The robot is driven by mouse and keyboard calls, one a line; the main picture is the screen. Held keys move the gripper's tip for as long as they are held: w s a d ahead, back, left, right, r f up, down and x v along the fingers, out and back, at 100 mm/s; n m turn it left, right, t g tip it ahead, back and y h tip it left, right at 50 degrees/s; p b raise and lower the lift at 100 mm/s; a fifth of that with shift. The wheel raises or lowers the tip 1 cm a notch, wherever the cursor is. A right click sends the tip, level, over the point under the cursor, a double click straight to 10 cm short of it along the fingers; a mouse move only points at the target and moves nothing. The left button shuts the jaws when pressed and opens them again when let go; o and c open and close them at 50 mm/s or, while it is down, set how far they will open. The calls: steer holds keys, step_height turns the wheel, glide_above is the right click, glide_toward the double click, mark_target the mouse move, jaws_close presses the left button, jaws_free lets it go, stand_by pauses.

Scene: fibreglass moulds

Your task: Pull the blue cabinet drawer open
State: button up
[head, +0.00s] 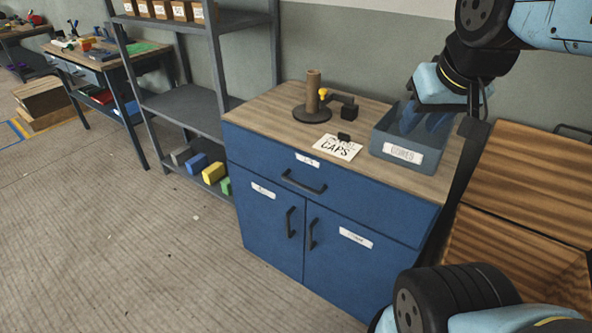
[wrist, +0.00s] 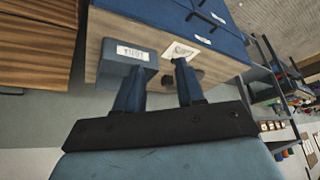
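The blue cabinet (head: 275,235) stands in the middle of the head view under a wooden top. Its wide drawer (head: 350,190) is at the top of the front and looks closed, flush with the body. A dark bar handle (head: 303,183) sits on the drawer front below a small white label. My gripper (head: 420,122) is over the grey bin at the right of the cabinet top, away from the handle. In the wrist view my gripper (wrist: 158,75) has its two blue fingers apart, with nothing between them. The cabinet's blue front (wrist: 220,25) shows beyond them, upside down.
The grey labelled bin (head: 405,158), a CAPS card (head: 337,149) and a stand with a brown tube (head: 313,88) are on the cabinet top. Two doors lie below the drawer. Shelving (head: 190,105) stands left, wooden crates (head: 520,190) right. Floor before the cabinet is clear.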

steer(key=shift+w+d, duration=0.15)
steer(key=shift+w, duration=0.25)
steer(key=shift+w, duration=0.1)
steer(key=m+t+h, duration=0.7)
steer(key=m+h, duration=0.3)
steer(key=m, duration=1.6)
glide_toward(301, 184)
steer(key=x, duration=0.7)
steer(key=f+x, duration=0.1)
steer(key=x, duration=0.2)
